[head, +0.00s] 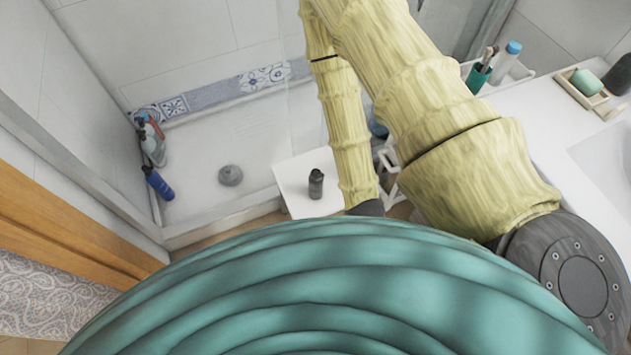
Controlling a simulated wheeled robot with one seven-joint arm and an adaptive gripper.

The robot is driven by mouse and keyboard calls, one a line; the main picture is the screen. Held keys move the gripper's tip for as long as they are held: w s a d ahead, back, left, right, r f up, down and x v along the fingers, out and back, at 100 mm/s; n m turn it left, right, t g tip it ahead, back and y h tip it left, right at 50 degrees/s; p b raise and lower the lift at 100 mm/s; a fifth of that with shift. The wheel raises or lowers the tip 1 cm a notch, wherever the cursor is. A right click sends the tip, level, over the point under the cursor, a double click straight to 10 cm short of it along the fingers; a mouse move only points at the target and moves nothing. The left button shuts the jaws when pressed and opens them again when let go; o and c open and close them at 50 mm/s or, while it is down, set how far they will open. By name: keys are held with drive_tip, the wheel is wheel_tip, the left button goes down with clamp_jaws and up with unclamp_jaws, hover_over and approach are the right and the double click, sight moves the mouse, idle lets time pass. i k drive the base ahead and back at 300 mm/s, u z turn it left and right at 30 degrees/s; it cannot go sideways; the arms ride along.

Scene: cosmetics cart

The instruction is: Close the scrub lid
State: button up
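A small dark bottle (316,184) stands upright on the white top of a cart (294,172), near the middle of the head view. It may be the scrub container, but it is too small to tell, and I cannot make out whether its lid is open or closed. No separate scrub lid can be told apart. My arm's pale yellow links cross the view to the right of the bottle and hide part of the cart. My gripper is not visible.
A shower tray (200,190) lies left of the cart, with several bottles (153,150) along its left wall.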

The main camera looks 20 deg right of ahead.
sight(318, 176)
drive_tip(key=z, duration=2.1)
drive_tip(key=k, duration=0.95)
drive_tip(key=u, duration=1.95)
